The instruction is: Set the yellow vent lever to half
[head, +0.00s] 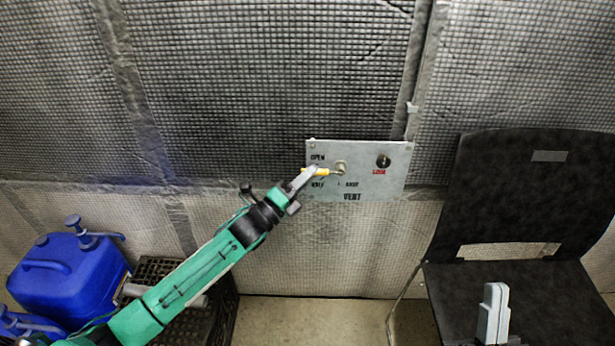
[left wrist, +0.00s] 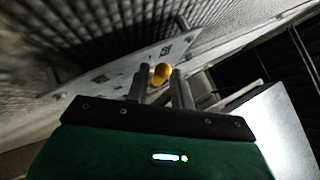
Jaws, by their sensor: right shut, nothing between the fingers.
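The yellow vent lever (head: 322,171) sits on a grey vent panel (head: 385,188) on the back wall. It points left from its round pivot (head: 341,167), between the OPEN label above and the HALF label below. My left gripper (head: 311,171) is at the lever's outer end and partly covers it. In the left wrist view, the lever's yellow end (left wrist: 160,73) lies between the two fingertips and nearly fills the gap; the fingers look closed on it. My right gripper (head: 493,312) is shut and empty at lower right, in front of the chair, away from the panel.
A dark round keyed fitting (head: 383,161) with a red label is at the panel's right. A black chair (head: 520,190) stands at right. Blue canisters (head: 68,280) and a black crate (head: 222,318) are at lower left. Floor shows between crate and chair.

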